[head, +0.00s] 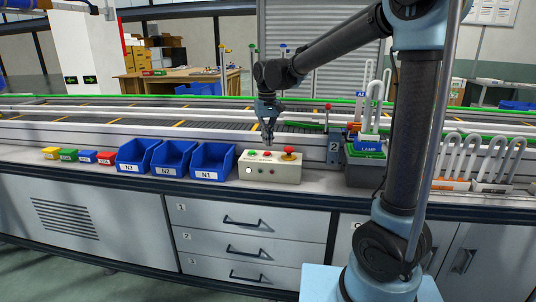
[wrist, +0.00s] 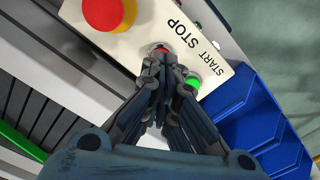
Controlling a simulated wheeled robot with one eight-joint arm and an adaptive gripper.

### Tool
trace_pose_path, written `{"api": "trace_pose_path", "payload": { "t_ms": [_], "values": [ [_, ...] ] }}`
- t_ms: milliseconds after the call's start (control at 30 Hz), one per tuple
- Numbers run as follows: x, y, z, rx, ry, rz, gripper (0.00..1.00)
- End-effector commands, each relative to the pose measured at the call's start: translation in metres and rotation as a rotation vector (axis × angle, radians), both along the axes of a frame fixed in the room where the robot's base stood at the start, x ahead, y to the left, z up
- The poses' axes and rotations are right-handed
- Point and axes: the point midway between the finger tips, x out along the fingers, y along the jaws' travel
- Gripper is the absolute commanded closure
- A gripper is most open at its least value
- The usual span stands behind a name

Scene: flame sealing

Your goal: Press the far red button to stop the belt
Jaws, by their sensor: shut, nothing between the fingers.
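The cream control box (head: 270,172) stands on the counter, right of the blue bins. It carries a green button (head: 252,153), a small red button (head: 267,154) and a large red mushroom button (head: 288,151). In the wrist view, the small red button (wrist: 157,48) sits beside the STOP label, the green button (wrist: 193,82) beside START, and the mushroom button (wrist: 103,14) on a yellow ring. My gripper (head: 268,141) is shut and empty, pointing down over the small red button. Its fingertips (wrist: 163,57) partly hide that button; I cannot tell whether they touch it.
Blue bins N1 (head: 213,163), N2 and N3 stand left of the box. A grey-green lamp box (head: 366,165) stands to its right, with a rack of white curved tubes (head: 480,155) beyond. The conveyor belt (head: 100,113) runs behind the counter.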

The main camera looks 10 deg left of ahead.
Motion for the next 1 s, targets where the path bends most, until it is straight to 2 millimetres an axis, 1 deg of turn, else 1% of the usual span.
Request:
{"api": "trace_pose_path", "payload": {
  "t_ms": [200,500,633,1000],
  "values": [
    [0.0,0.0,0.018,0.0,0.0,0.0,1.0],
    [0.0,0.0,0.04,0.0,0.0,0.0,1.0],
    [0.0,0.0,0.044,0.0,0.0,0.0,1.0],
    [0.0,0.0,0.044,0.0,0.0,0.0,1.0]
  ]
}}
